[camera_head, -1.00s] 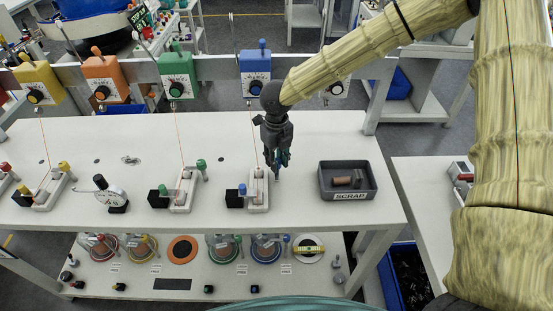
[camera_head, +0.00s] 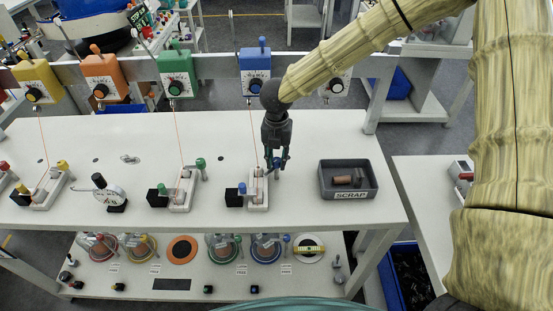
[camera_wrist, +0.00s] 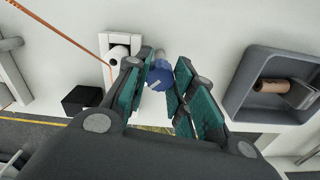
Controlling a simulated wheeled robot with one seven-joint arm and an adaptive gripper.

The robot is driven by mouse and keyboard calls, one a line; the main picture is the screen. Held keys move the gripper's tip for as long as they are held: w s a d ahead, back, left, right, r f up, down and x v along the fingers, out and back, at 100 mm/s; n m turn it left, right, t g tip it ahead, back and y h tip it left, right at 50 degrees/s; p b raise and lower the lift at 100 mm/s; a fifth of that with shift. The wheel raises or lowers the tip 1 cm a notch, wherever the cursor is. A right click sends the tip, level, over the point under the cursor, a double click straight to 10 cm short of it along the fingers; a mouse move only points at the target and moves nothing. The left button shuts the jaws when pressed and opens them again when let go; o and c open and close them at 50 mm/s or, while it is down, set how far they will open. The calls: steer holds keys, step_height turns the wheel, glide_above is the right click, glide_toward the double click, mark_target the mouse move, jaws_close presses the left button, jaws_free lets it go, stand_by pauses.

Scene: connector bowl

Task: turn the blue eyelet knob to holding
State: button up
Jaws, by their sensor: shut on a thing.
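The blue eyelet knob (camera_wrist: 160,76) shows in the wrist view between my two teal-padded fingers, at the right side of the white eyelet station (camera_wrist: 118,48). In the head view the knob (camera_head: 277,162) is mostly hidden by the fingers. My gripper (camera_head: 277,165) points down from above and is shut on the knob; it also shows in the wrist view (camera_wrist: 160,95). The exact contact of the pads is partly hidden. The blue station (camera_head: 257,197) stands on the white bench, with a thin orange line running up toward the blue box (camera_head: 255,74).
A grey scrap tray (camera_head: 323,182) with a few small pieces stands right of my gripper. A black block (camera_head: 233,198) and a second blue knob (camera_head: 242,188) are at the station's left. The green station (camera_head: 181,196) stands farther left. Bare bench lies between the stations.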

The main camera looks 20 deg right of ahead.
mark_target(277, 159)
steer(key=m+b, duration=0.1)
steer(key=m, duration=0.3)
steer(key=shift+m, duration=0.3)
steer(key=shift+m+b, duration=1)
steer(key=shift+m, duration=1.3)
steer(key=o, duration=1.1)
steer(key=shift+c, duration=0.2)
step_height(277, 159, up, 12)
